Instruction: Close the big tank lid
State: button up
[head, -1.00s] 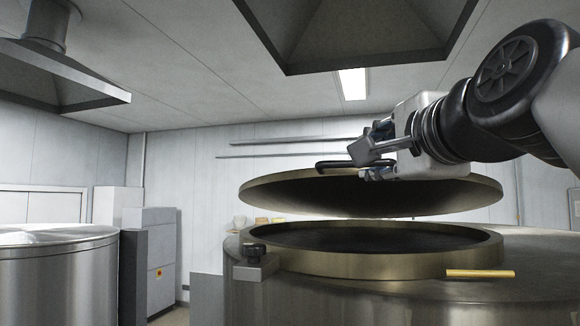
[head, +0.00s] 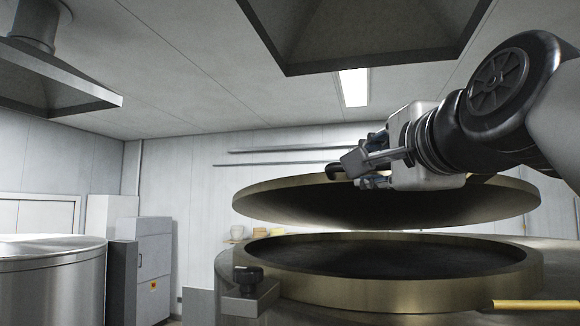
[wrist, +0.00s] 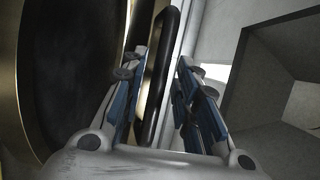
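The big tank lid (head: 270,195) is a round, brass-rimmed disc with a dark underside. In the head view it is above the brass-rimmed opening (head: 400,295) of the big tank, with a gap between lid and rim along the front. A black bar handle (head: 334,172) stands on the lid. My gripper (head: 355,170) is at this handle, above the lid. In the wrist view the handle (wrist: 157,90) runs between the two blue-padded fingers, with gaps visible beside it, so the fingers look open around it. The lid's far edge is hidden.
A black knob clamp (head: 248,280) sits at the rim's front left, and a yellow bar (head: 535,304) lies at right. Another steel tank (head: 50,285) and a grey cabinet (head: 153,265) stand at left. A hood (head: 370,35) hangs overhead.

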jog(key=shift+w+f, duration=0.1)
jog(key=shift+w, duration=0.3)
jog(key=shift+c, duration=1.2)
grip_shut()
